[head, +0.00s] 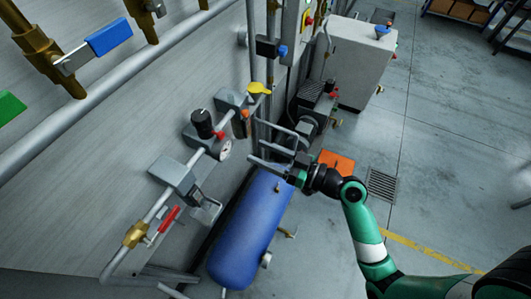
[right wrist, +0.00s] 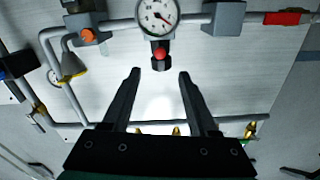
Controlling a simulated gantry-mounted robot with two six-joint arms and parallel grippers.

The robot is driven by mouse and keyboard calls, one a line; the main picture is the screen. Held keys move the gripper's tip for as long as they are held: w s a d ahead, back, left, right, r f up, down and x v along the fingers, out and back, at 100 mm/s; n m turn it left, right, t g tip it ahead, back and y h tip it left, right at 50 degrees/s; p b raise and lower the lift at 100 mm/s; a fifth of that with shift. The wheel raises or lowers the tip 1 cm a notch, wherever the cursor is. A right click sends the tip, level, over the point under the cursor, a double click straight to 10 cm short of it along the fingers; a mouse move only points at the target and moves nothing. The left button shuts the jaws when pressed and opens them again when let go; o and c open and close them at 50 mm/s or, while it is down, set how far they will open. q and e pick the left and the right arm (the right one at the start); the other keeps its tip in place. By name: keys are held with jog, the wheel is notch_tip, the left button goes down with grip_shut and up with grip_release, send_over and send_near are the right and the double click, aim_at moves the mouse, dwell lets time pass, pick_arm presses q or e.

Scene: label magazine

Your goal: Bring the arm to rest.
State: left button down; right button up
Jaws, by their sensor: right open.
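My right gripper (head: 262,146) is at the middle of the head view, at the end of my green arm, which comes in from the lower right. Its two fingers point left toward the wall piping, above the blue tank. In the right wrist view the fingers (right wrist: 160,75) are spread apart with nothing between them. Beyond the tips are a round gauge (right wrist: 157,15) and a red knob (right wrist: 159,54) under it, apart from the fingers. My left gripper is in neither view.
A blue tank (head: 243,235) stands below the gripper. Along the wall are a black-knobbed regulator (head: 203,125), a red-handled valve (head: 168,219) and a yellow handle (head: 259,88). A grey cabinet (head: 357,65) stands behind. The floor at right is mostly open.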

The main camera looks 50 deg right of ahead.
jog(key=shift+s, duration=0.4)
